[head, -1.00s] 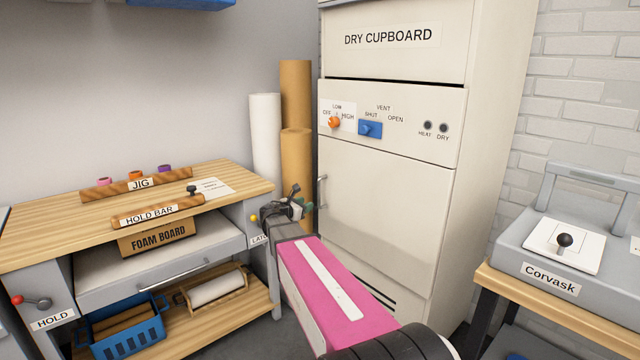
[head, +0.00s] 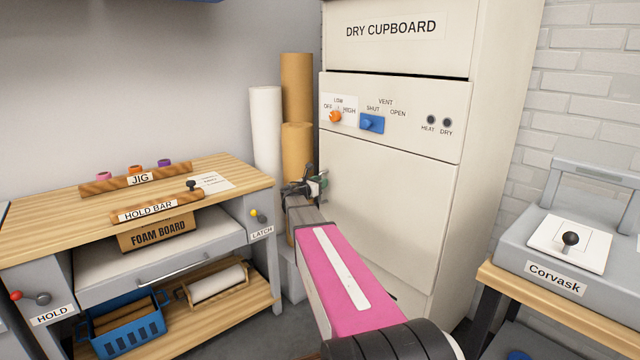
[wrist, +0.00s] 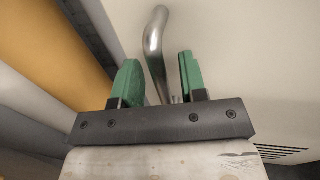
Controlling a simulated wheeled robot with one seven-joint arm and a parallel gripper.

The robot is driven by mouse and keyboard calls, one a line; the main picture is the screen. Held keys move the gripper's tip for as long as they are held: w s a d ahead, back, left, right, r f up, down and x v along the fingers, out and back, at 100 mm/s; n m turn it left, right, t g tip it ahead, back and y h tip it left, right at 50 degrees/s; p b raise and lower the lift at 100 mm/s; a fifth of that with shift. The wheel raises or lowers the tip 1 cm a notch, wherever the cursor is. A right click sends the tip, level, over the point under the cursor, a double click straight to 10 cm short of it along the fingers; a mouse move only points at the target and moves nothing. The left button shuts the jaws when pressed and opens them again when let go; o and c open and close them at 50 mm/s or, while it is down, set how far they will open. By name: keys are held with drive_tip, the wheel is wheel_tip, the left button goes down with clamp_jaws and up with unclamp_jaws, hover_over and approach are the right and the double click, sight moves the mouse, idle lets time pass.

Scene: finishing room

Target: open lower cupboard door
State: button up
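The dry cupboard's lower door (head: 385,205) is a cream panel below the control panel, and it looks closed. Its handle is a curved metal bar at the door's left edge. In the wrist view the handle (wrist: 154,45) runs down between the two green fingers of my gripper (wrist: 158,80). The fingers are apart, with gaps showing on both sides of the bar. In the head view my gripper (head: 318,186) is at the door's left edge and hides most of the handle.
The control panel (head: 390,115) with an orange knob and a blue slider is above the door. Paper rolls (head: 266,130) stand close to the left. A wooden-topped bench (head: 100,215) is further left. A grey machine (head: 560,240) on a table stands at right.

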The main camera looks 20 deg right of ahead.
drive_tip(key=shift+w+d, duration=0.1)
drive_tip(key=shift+d, duration=0.15)
clamp_jaws()
